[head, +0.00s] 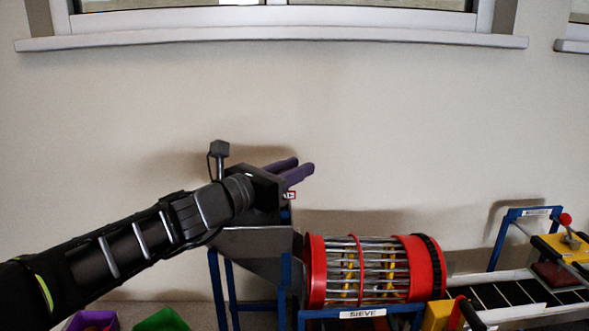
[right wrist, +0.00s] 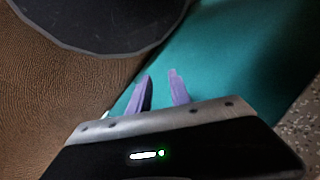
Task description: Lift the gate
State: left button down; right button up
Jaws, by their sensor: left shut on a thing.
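My left gripper (head: 300,171) is above the grey hopper (head: 262,242) at the upper left of the sieve, with its purple fingers pointing right. It is shut on the gate, which is mostly hidden behind the fingers and wrist. A small red-and-white piece (head: 291,195) shows just below the fingers; I cannot tell whether it belongs to the gate. The red-ringed sieve drum (head: 375,270) lies right of the hopper, with yellow pieces inside. In the right wrist view my right gripper (right wrist: 162,82) has its fingers apart, with nothing between them.
A conveyor belt (head: 520,293) with a red-knobbed lever (head: 566,222) is at the right. A purple bin (head: 92,321) and a green bin (head: 160,320) stand at the lower left. The wall behind is bare below the window sill. A teal surface (right wrist: 225,60) lies beyond my right fingers.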

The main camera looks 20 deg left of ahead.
pick_arm(q)
notch_tip(320, 180, up, 8)
jog(key=p, duration=0.6)
jog(key=c, duration=1.2)
grip_release()
jog(key=shift+f, duration=0.15)
jog(key=shift+o, duration=0.2)
jog(key=v, duration=0.7)
jog(key=shift+s+a, duration=0.15)
jog(key=shift+s, duration=0.25)
